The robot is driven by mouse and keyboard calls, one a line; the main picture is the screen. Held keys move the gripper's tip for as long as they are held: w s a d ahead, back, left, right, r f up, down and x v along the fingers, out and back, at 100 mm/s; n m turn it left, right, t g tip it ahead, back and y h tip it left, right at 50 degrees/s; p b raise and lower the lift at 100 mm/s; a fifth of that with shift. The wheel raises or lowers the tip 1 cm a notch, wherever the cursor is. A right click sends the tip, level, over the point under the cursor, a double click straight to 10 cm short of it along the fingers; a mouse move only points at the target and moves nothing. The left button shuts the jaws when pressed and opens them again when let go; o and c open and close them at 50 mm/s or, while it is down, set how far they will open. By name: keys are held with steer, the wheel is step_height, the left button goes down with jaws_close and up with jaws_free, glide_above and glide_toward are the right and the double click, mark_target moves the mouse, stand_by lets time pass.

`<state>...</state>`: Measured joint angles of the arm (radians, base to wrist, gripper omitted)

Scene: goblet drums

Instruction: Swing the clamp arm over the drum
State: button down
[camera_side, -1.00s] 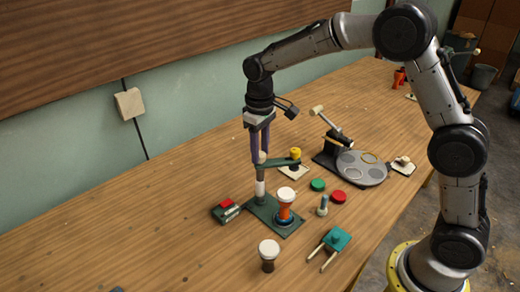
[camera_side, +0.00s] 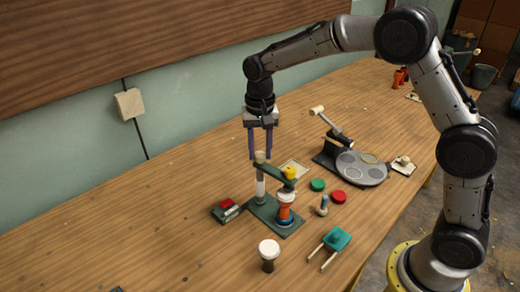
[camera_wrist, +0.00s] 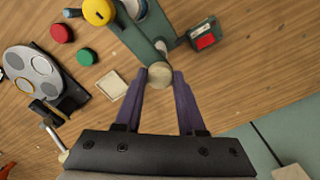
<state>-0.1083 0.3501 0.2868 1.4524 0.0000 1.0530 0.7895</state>
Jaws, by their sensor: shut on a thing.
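The green clamp arm (camera_side: 274,172) extends from the top of an upright post (camera_side: 260,188) on a green base (camera_side: 262,209). Its yellow knob (camera_side: 289,172) is at the free end, and in the wrist view the knob (camera_wrist: 98,11) is at the top edge. The orange drum with a white head (camera_side: 285,209) stands on the base, its head just below the arm's end in the side view. The wrist view shows only part of the drum beside the arm, so exact alignment is unclear. My gripper (camera_side: 261,156) is shut on the round tan pivot knob (camera_wrist: 160,74) atop the post.
Green (camera_side: 317,185) and red (camera_side: 339,197) discs lie right. A grey round plate (camera_side: 361,169) is farther right. A red-and-green block (camera_side: 227,210) lies left of the base.

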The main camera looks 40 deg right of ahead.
steer(key=shift+r+m, duration=0.1)
steer(key=shift+m, duration=0.4)
steer(key=c, duration=0.5)
jaws_free()
step_height(320, 180, up, 14)
stand_by(0.4)
